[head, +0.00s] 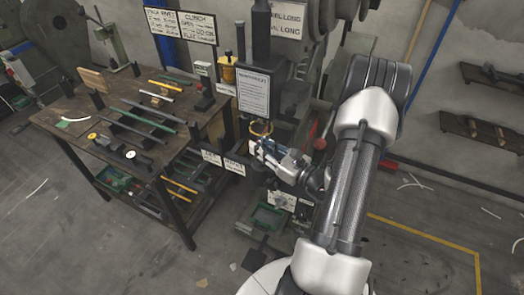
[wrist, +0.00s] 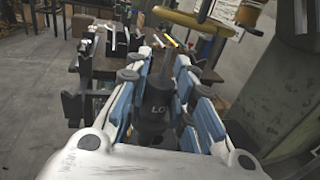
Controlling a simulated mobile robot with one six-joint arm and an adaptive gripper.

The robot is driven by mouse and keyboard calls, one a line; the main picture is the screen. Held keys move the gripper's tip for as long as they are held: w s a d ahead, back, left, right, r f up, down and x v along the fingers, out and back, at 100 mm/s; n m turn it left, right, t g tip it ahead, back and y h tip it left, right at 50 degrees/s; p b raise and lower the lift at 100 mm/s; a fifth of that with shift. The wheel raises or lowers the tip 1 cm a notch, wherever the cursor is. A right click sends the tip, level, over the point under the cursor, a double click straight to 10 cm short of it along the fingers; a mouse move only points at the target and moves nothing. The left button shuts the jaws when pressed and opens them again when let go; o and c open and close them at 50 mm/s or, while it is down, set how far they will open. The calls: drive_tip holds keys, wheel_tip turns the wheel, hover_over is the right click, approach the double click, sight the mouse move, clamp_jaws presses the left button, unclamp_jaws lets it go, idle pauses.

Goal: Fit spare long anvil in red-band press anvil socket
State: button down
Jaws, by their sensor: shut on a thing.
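My gripper (head: 262,149) is at the front of a press (head: 262,80), just below a yellow ring (head: 260,128). In the wrist view my blue-sided fingers (wrist: 172,72) are shut on a dark, round anvil (wrist: 157,108). Its label begins with "LO" and a slim grey stem shows above its body. The anvil cannot be made out in the head view. The yellow ring also shows in the wrist view (wrist: 192,19), above and beyond the fingertips. I cannot make out the anvil socket or a red band on this press.
A workbench (head: 62,121) with bars and small parts stands left of the press. Two small signs (head: 223,162) stand between bench and press. A green tray (head: 266,218) sits low below my gripper. A red part (head: 321,128) is right of the press. Floor at right is mostly clear.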

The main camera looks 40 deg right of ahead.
drive_tip(key=shift+w+d, duration=0.65)
drive_tip(key=shift+w, duration=0.2)
drive_tip(key=shift+f+b, duration=1.65)
drive_tip(key=shift+f, duration=0.4)
drive_tip(key=c, duration=1.3)
unclamp_jaws()
drive_tip(key=s, duration=0.4)
drive_tip(key=s+d, duration=0.1)
drive_tip(key=s, duration=0.7)
drive_tip(key=shift+d, duration=0.3)
